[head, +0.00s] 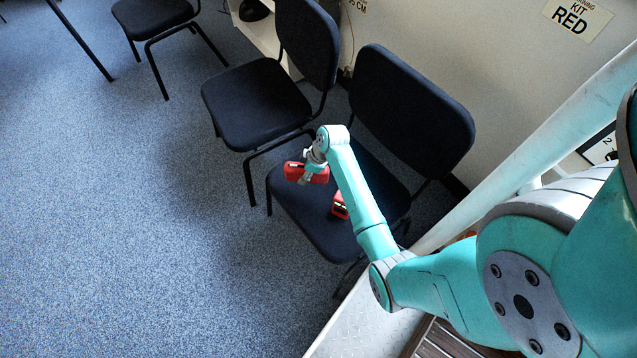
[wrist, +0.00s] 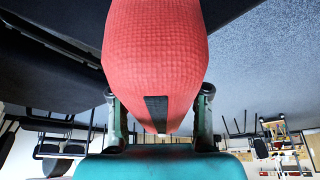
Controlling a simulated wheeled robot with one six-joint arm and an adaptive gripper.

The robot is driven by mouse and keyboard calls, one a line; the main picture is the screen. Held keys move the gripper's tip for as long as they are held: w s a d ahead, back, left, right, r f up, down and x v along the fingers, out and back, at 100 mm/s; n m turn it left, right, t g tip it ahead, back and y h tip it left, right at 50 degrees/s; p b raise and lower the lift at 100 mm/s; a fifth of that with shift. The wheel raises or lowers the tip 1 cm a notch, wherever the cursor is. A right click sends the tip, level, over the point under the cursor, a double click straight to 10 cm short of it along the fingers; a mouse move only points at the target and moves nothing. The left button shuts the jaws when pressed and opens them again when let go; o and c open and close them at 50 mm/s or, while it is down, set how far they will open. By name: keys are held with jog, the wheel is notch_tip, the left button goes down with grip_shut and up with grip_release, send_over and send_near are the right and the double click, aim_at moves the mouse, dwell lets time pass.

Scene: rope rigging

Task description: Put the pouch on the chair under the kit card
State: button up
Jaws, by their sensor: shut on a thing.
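My gripper (head: 311,168) is shut on a red pouch (head: 294,172) over the left front part of a dark chair seat (head: 305,213). The same pouch fills the middle of the wrist view (wrist: 155,60), with a finger on each side. I cannot tell whether it touches the seat. A second red item (head: 339,204), with a pale and dark mark, is on the same seat, partly hidden by my arm. The kit card (head: 577,17), reading "KIT RED", is on the wall above and right of this chair.
A second dark chair (head: 258,103) stands to the left, and another (head: 153,14) farther back. A pale metal tread plate (head: 362,322) lies in front, right of the seat. The blue carpet (head: 110,210) on the left is clear.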

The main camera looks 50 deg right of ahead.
jog(key=shift+f, duration=3.65)
jog(key=shift+f, duration=0.15)
jog(key=o, duration=1.3)
jog(key=shift+o, duration=0.2)
jog(key=v, duration=1.2)
jog(key=shift+a, duration=0.15)
